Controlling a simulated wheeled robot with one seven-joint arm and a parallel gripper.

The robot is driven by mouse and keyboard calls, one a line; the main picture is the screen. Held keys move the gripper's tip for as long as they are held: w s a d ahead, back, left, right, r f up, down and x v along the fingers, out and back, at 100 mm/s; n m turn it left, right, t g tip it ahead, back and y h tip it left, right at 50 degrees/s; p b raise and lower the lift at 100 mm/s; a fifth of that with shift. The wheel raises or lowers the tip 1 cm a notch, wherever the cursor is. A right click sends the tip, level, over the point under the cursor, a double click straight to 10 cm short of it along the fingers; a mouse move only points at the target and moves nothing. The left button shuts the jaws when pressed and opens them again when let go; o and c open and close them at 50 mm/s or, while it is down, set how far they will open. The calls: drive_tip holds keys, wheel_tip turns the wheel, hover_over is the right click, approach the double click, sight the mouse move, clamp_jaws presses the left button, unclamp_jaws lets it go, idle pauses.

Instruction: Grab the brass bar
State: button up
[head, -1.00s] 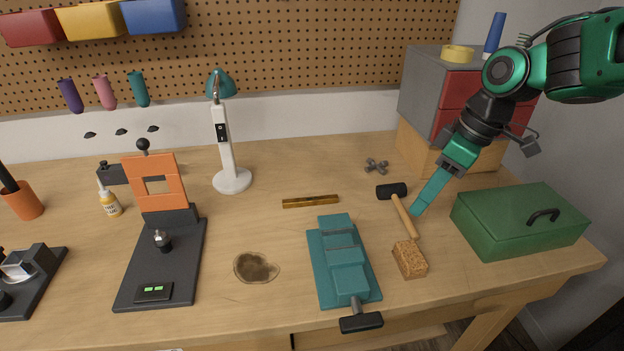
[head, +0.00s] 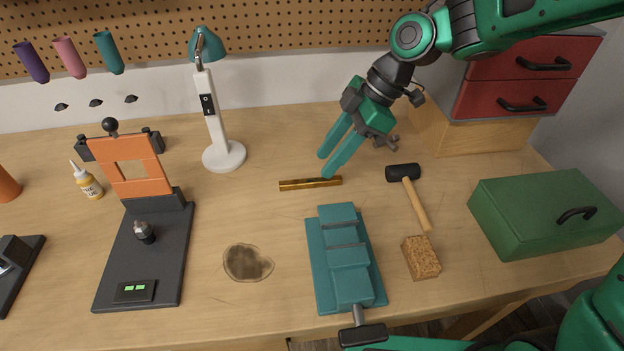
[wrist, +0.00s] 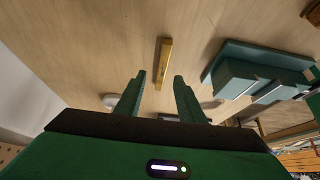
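The brass bar (head: 310,184) lies flat on the workbench in the middle, behind the teal vise. It also shows in the wrist view (wrist: 164,63), ahead of the fingers and roughly in line with the gap between them. My gripper (head: 325,166) is open and empty, with its two teal fingers apart. In the head view its fingertips are just behind and above the right part of the bar. In the wrist view the fingers (wrist: 160,77) do not reach around the bar.
A teal vise (head: 345,260) stands in front of the bar. A mallet (head: 414,200) and a cork block (head: 421,258) lie to the right, near a green toolbox (head: 540,215). A white lamp (head: 223,157) stands back left.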

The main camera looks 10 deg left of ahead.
sight(312, 180)
drive_tip(key=x, duration=0.5)
drive_tip(key=shift+s+a, duration=0.1)
drive_tip(key=shift+s, duration=0.05)
clamp_jaws()
